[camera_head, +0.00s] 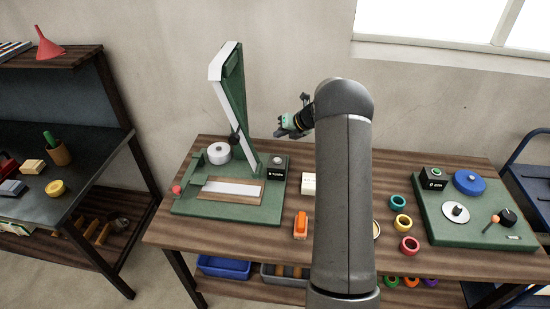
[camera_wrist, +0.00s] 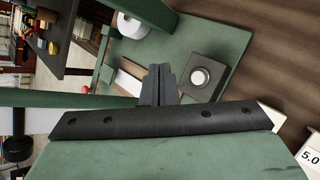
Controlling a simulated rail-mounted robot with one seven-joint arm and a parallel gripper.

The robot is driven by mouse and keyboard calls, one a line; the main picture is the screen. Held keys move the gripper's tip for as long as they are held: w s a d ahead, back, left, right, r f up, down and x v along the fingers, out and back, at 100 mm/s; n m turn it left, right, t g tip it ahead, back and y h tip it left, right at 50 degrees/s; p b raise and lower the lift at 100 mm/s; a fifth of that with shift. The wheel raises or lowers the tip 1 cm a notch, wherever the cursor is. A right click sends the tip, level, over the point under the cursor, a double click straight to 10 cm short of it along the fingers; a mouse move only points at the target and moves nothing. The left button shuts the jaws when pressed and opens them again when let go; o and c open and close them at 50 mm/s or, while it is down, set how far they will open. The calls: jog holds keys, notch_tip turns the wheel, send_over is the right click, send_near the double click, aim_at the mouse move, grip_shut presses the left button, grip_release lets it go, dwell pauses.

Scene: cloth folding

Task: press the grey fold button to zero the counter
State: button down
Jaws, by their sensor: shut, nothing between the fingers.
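The grey fold button (camera_head: 278,160) is on top of a small black counter box (camera_head: 276,174) at the right of the green folding board (camera_head: 190,206). The counter's small white text is too small to read surely. In the wrist view the round pale button (camera_wrist: 200,77) shows on its dark box (camera_wrist: 207,71), to the right of my fingertips. My gripper (camera_head: 281,133) is above and behind the button in the head view, apart from it. In the wrist view my gripper's fingers (camera_wrist: 159,72) are shut together and empty.
A tall green and white hinged arm (camera_head: 233,95) stands raised on the board beside the counter. A white roll (camera_head: 218,153) and a red knob (camera_head: 176,190) are at the board's left. An orange stapler-like thing (camera_head: 300,226) and a white block (camera_head: 308,184) lie to the right.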

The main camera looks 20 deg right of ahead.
jog(key=b, duration=0.6)
send_over(280, 161)
notch_tip(280, 161, down, 8)
jog(key=shift+a+f, duration=0.1)
jog(key=shift+f+b, duration=0.3)
jog(key=shift+f, duration=0.05)
jog(key=shift+f, duration=0.15)
dwell(1.5)
jog(key=shift+f, duration=0.25)
jog(key=shift+f, duration=0.5)
dwell(0.6)
jog(key=shift+r, duration=0.1)
jog(key=shift+r+p, duration=0.55)
jog(key=shift+r, duration=0.25)
